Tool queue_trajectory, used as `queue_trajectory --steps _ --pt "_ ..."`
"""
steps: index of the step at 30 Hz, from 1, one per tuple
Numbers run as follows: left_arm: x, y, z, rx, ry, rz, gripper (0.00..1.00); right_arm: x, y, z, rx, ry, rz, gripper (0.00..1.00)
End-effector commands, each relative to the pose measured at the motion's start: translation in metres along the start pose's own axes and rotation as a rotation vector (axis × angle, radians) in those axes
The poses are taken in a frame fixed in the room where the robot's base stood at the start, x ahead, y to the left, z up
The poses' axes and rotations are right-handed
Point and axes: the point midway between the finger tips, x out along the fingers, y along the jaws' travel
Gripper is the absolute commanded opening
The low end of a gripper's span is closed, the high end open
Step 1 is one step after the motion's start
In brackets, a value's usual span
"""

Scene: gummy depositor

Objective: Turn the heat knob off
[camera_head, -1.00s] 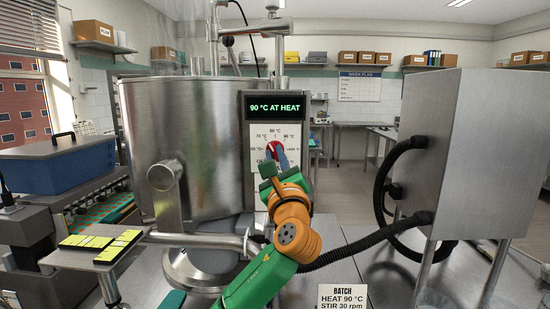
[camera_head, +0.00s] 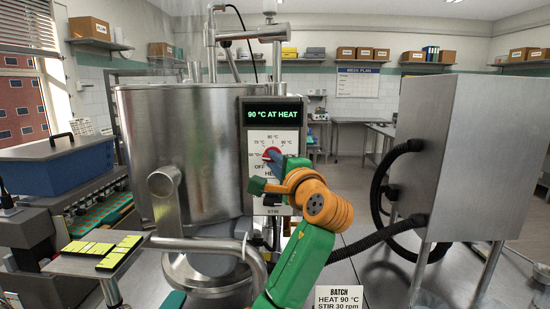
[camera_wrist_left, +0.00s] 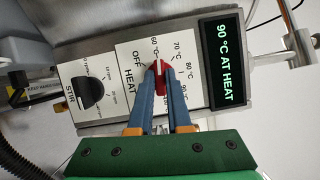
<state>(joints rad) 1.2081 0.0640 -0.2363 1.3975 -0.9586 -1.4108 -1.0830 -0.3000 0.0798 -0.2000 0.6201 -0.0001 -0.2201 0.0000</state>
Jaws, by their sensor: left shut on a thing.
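The red heat knob (camera_head: 272,154) is on the white dial plate of the control panel, under the display. In the left wrist view, the heat knob (camera_wrist_left: 159,74) sits between the two blue fingers of my left gripper (camera_wrist_left: 159,84), which is shut on it. Its white pointer line points toward the 60 °C side of the dial; OFF is the neighbouring mark. In the head view my left gripper (camera_head: 277,168) reaches the dial from the lower right and hides part of it. The display (camera_head: 272,114) reads "90 °C AT HEAT". My right gripper is not in view.
The black stir knob (camera_wrist_left: 91,93) is on the same panel, below the heat dial. The large steel kettle (camera_head: 180,140) stands left of the panel. A steel cabinet (camera_head: 460,150) with black hoses stands at right. A batch card (camera_head: 340,299) is at the front.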

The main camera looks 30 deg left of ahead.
Motion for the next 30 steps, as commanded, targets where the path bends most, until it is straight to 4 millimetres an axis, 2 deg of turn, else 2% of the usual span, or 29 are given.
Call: queue_trajectory --steps 18,30 --pt "0.000 -0.005 0.001 -0.527 0.000 0.220 0.00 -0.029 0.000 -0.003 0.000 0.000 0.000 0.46" --pt "0.001 -0.004 0.002 -0.758 -0.001 0.317 0.00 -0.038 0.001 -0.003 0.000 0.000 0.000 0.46"
